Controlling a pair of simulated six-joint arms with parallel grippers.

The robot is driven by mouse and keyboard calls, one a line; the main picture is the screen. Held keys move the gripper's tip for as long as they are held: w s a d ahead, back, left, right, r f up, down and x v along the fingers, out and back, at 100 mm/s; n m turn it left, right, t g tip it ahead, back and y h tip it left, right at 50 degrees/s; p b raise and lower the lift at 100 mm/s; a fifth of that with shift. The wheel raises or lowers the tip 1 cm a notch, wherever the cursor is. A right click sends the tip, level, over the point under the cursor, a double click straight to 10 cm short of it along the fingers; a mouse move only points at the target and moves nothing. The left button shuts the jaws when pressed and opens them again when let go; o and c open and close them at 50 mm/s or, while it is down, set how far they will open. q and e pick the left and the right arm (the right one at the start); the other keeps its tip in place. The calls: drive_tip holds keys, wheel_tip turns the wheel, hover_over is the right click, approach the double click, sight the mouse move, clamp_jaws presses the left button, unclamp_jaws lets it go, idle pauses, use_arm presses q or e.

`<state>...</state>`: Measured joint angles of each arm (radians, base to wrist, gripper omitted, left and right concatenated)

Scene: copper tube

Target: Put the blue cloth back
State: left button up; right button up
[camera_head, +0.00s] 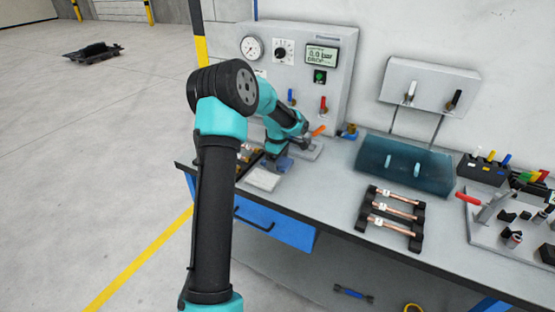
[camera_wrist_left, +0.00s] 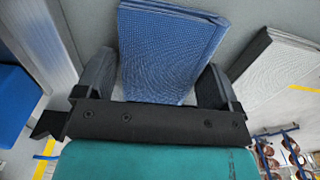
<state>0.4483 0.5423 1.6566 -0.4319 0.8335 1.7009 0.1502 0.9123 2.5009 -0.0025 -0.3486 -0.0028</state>
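The blue cloth (camera_wrist_left: 165,55) is a folded, textured stack between the fingers of my left gripper (camera_wrist_left: 158,85) in the left wrist view. Both fingers appear to meet its side edges, with no clear gap. In the head view the cloth (camera_head: 281,163) is a small blue patch under the left gripper (camera_head: 275,151), low over the bench and beside a pale grey pad (camera_head: 262,179). The gripper's fingertips are hard to make out there. Whether the cloth touches the bench is unclear. My right gripper is not in view.
A gauge panel (camera_head: 333,95) stands behind my left arm. A dark teal tray (camera_head: 375,165), a rack of copper tubes (camera_head: 391,219) and a tool board (camera_head: 500,232) lie to the right. The bench's front edge and blue drawer (camera_head: 275,228) are near the arm.

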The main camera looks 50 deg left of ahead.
use_arm(q)
drive_tip(key=shift+o, duration=0.8)
drive_tip(key=shift+r, duration=0.1)
wheel_tip(320, 180, up, 12)
idle(0.6)
